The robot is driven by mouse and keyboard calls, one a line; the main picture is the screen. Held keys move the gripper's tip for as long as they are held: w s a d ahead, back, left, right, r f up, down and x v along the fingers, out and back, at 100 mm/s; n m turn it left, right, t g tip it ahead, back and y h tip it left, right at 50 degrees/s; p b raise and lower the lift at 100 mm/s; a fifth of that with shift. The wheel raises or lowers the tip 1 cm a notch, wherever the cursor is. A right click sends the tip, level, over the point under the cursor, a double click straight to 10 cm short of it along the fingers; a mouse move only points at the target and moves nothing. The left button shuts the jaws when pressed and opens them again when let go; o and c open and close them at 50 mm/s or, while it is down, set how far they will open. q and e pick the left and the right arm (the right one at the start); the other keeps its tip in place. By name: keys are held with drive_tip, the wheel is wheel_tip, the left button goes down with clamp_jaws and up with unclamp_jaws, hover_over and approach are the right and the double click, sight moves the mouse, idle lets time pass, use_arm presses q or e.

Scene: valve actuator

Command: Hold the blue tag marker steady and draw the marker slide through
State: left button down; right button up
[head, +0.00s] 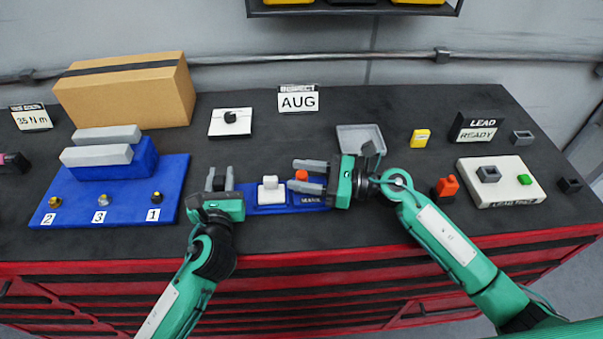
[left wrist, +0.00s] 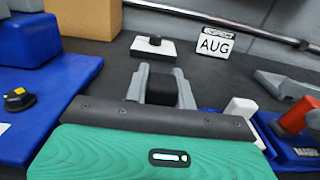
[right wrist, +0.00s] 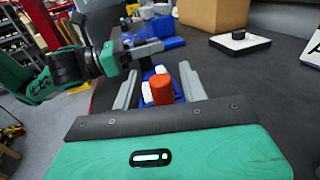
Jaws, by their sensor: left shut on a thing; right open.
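The blue tag marker (head: 284,208) lies near the table's front middle, with a white block (head: 270,184) on its left part and an orange knob (head: 301,175) on its right. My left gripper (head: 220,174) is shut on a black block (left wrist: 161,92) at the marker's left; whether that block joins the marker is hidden. My right gripper (head: 292,175) is open, with its fingers on either side of the orange knob, which shows between them in the right wrist view (right wrist: 161,89). I cannot tell whether they touch it.
A blue fixture (head: 113,202) with numbered knobs stands at left, a cardboard box (head: 130,92) behind it. An AUG sign (head: 298,101) stands at the back. A grey tray (head: 360,139), an orange-topped piece (head: 446,187) and a white lead plate (head: 500,182) are at right.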

sight(306, 172)
use_arm(q)
drive_tip(key=shift+f, duration=0.4)
use_arm(e)
drive_tip(key=shift+w+a, duration=0.1)
drive_tip(key=shift+a, duration=0.15)
clamp_jaws()
drive_tip(key=shift+d, duration=2)
unclamp_jaws()
